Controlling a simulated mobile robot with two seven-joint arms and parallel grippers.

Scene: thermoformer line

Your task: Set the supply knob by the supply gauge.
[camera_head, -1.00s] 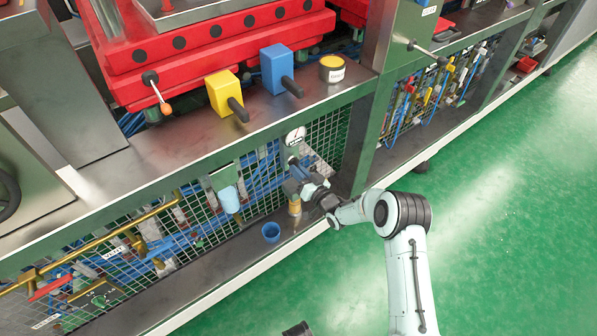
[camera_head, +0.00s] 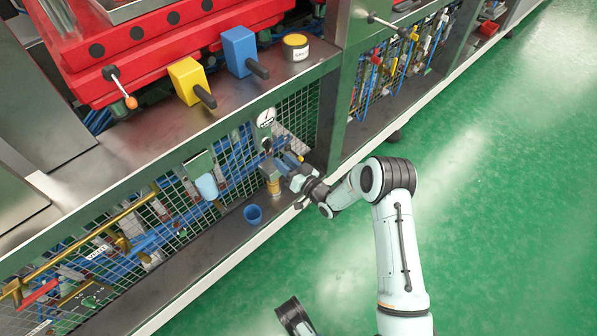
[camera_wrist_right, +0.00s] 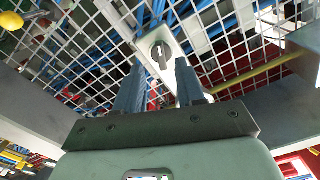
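The supply gauge (camera_head: 266,117) is a small round white dial on the mesh panel below the worktop, in the head view. In the right wrist view a dark knob (camera_wrist_right: 160,54) sits on a pale plate against the mesh. My right gripper (camera_head: 284,163) is below and right of the gauge. In the right wrist view the gripper (camera_wrist_right: 159,66) has its two fingers apart, with the knob showing between and beyond the tips. I see no contact; the remaining gap is hard to judge. My left gripper is not recognisable.
Yellow (camera_head: 187,82) and blue (camera_head: 238,50) handled blocks stand on the worktop. Green floor is clear at right.

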